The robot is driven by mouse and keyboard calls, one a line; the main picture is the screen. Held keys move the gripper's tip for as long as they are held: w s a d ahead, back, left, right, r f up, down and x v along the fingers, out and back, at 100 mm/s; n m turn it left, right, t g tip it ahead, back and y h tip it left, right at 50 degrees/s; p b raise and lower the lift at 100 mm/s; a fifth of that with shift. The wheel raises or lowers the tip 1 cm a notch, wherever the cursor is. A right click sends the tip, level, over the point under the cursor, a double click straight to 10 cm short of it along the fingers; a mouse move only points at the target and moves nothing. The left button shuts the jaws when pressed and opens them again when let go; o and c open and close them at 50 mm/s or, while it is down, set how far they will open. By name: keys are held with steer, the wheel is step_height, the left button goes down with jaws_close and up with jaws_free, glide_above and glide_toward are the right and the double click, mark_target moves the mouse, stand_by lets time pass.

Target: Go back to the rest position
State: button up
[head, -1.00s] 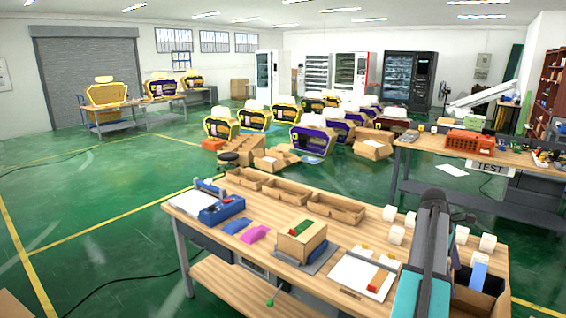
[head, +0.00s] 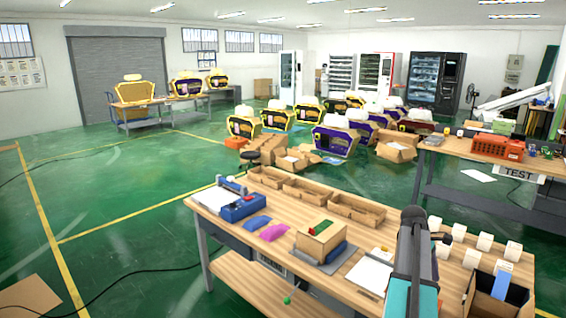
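My arm (head: 413,255) rises from the bottom edge at the lower right, dark grey with teal sides, in front of the wooden workbench (head: 235,272). No gripper fingers show, so I cannot see whether the gripper is open, shut or holding anything. The arm hides part of the bench top, including the right side of a white tray (head: 368,275).
The bench holds a blue device (head: 243,207), a cardboard box (head: 320,241), small bins (head: 355,211) and several white boxes (head: 485,242). A black open box (head: 499,294) is at the right. A second bench (head: 465,150) stands behind. Green floor is clear at left.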

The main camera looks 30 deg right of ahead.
steer(key=w+a+f+t, duration=0.1)
steer(key=w+a+f, duration=0.45)
steer(key=a, duration=0.35)
steer(key=w+a+f+m+t, duration=0.1)
steer(key=w+a+f, duration=0.4)
steer(key=a, duration=0.5)
steer(key=w+a+f, duration=0.4)
steer(key=w+a, duration=0.2)
steer(key=a, duration=0.3)
steer(key=a+f+m+y, duration=0.1)
steer(key=a+f, duration=0.2)
steer(key=a, duration=0.7)
steer(key=s+a+f+m+t, duration=0.1)
steer(key=a+f, duration=0.2)
steer(key=a, duration=0.6)
steer(key=a+f+m+y, duration=0.1)
steer(key=a+f, duration=0.2)
steer(key=a, duration=0.7)
steer(key=s+f+g+b, duration=0.5)
steer(key=s+f+b, duration=0.5)
steer(key=s+f, duration=1.6)
step_height(320, 180, down, 3)
steer(key=shift+s+a+r, duration=0.15)
steer(key=shift+a+r, duration=0.05)
steer(key=shift+a, duration=0.1)
